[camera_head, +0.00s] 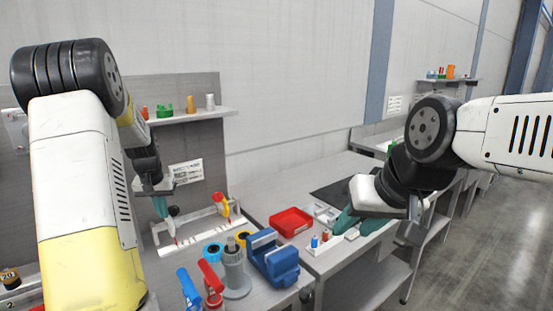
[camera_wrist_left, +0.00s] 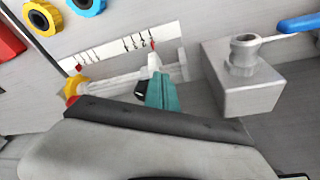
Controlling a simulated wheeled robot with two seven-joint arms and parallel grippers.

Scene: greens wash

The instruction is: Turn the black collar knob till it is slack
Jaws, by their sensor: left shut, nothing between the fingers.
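The black collar knob (camera_wrist_left: 140,88) is a small dark piece on a pale slide fixture, beside the teal fingertips in the left wrist view. In the head view a dark piece (camera_head: 173,211) shows at the same spot. The fixture's white scale strip (camera_wrist_left: 110,48) has dark marks and a red pointer (camera_wrist_left: 153,44). My left gripper (camera_head: 160,207) is shut and empty, its fingers pointing down next to the knob; I cannot tell whether they touch it. My right gripper (camera_head: 358,222) has its two teal fingers apart, near a white block on the right.
A blue vise (camera_head: 272,258), a grey post (camera_head: 236,268) and red and blue handles stand in front. A red tray (camera_head: 291,222) lies to the right. A metal block (camera_wrist_left: 240,80) with a blue lever is near my left gripper.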

